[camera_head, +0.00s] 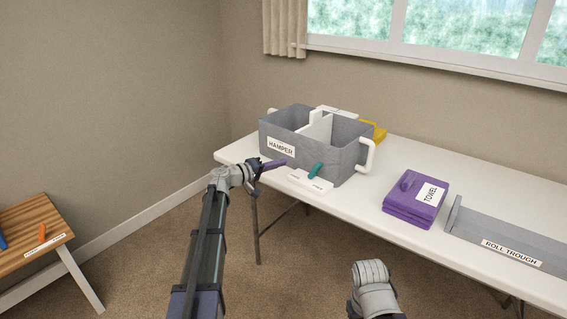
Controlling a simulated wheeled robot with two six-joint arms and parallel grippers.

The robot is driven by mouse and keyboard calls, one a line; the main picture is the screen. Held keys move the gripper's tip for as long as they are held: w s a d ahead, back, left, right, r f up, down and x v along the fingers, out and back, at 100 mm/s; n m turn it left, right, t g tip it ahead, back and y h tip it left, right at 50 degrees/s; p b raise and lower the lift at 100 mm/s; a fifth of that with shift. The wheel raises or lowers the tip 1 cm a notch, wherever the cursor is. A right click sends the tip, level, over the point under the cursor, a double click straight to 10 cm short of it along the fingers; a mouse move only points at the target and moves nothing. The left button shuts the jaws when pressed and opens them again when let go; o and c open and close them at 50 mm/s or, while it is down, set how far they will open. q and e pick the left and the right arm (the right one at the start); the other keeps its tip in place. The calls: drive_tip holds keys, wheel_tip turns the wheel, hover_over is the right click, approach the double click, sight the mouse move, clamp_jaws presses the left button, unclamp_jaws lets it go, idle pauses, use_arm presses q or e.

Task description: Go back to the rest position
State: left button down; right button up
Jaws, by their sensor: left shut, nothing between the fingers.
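My left arm reaches up from the bottom of the view. Its gripper (273,164) is shut and empty at the front left edge of the white table (404,157), just left of a small white labelled block (311,183). A grey hamper (321,148) with a white divider and white side handles stands on the table behind the gripper. Part of my right arm shows at the bottom centre, in front of the table; its gripper cannot be seen.
A folded purple towel (415,200) and a grey roll trough (513,238) lie on the table to the right. A teal object (317,169) is at the white block. A yellow item (379,132) is behind the hamper. A low wooden table (30,231) stands left; carpet between is clear.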

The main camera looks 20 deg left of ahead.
use_arm(q)
drive_tip(key=s+d+f+m+g+y+p, duration=0.1)
drive_tip(key=s+d+m+g+p, duration=0.3)
drive_tip(key=s+d, duration=0.55)
drive_tip(key=s+d+f+m+g+p, duration=0.15)
drive_tip(key=s+d+g+p, duration=0.45)
drive_tip(key=d, duration=0.7)
drive_tip(key=s+r+m+g+y+p, duration=0.1)
drive_tip(key=s+y+p, duration=0.4)
drive_tip(key=s, duration=0.7)
drive_tip(key=s+r+m+g+y+p, duration=0.2)
drive_tip(key=s+y+p, duration=0.3)
drive_tip(key=s, duration=0.7)
drive_tip(key=shift+s+r+m+g+y, duration=0.15)
drive_tip(key=shift+s+m+g+y, duration=0.2)
drive_tip(key=shift+m, duration=0.3)
